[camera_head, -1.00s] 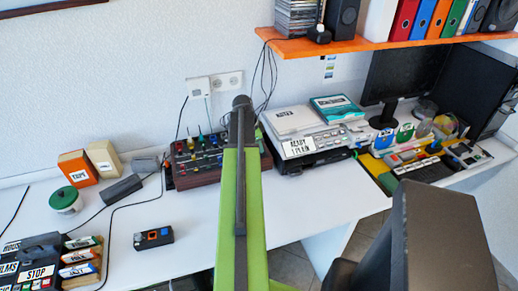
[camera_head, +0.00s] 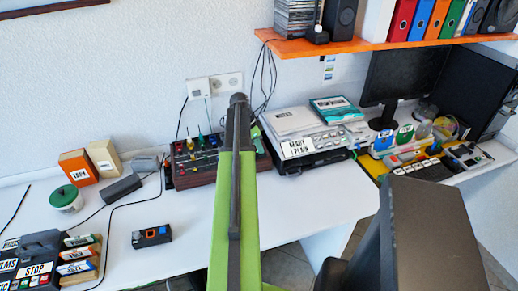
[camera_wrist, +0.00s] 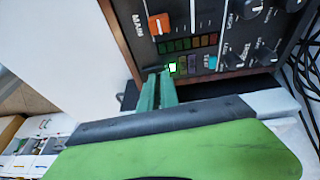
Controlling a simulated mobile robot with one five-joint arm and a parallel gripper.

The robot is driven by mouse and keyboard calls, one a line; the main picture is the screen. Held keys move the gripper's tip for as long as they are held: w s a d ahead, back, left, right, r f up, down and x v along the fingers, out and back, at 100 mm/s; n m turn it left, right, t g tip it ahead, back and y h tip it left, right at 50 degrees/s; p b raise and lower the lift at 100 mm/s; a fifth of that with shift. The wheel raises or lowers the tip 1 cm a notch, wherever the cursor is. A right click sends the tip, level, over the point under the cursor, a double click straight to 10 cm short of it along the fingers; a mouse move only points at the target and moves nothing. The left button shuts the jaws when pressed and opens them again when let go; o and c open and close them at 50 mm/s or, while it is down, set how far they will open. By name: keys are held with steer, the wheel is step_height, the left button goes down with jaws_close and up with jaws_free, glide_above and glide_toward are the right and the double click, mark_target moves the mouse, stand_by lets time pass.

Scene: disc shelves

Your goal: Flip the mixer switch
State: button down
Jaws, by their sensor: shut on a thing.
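The mixer (camera_head: 196,168) has a dark panel with knobs and wood sides and stands on the white desk against the wall; my green arm hides its right part. In the wrist view the mixer panel (camera_wrist: 226,30) fills the upper right, with an orange fader, rows of coloured buttons, knobs and a bright white square (camera_wrist: 172,67). My gripper (camera_wrist: 157,80) shows there as close-set green fingers at the panel's lower edge, just below the white square. The fingers are shut; what lies between them is hidden, apparently the mixer switch. In the head view the gripper is mostly hidden behind my arm.
A grey device with a "READY" display (camera_head: 297,147) stands right of the mixer. An orange shelf (camera_head: 350,44) hangs above. A small dark box (camera_head: 151,237) lies on the desk at front left.

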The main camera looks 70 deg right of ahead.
steer(key=shift+w+a+f, duration=0.25)
steer(key=shift+w+a, duration=0.05)
steer(key=shift+s+a, duration=0.35)
steer(key=shift+a, duration=0.2)
steer(key=shift+r, duration=0.1)
steer(key=r+p, duration=0.2)
steer(key=p, duration=0.1)
steer(key=d+r+p, duration=0.1)
steer(key=r+p, duration=0.2)
steer(key=shift+w+d+r, duration=0.15)
steer(key=shift+r, duration=0.2)
steer(key=d+p+v, duration=0.1)
steer(key=p+v, duration=0.7)
steer(key=shift+w+r, duration=0.25)
steer(key=shift+w, duration=0.05)
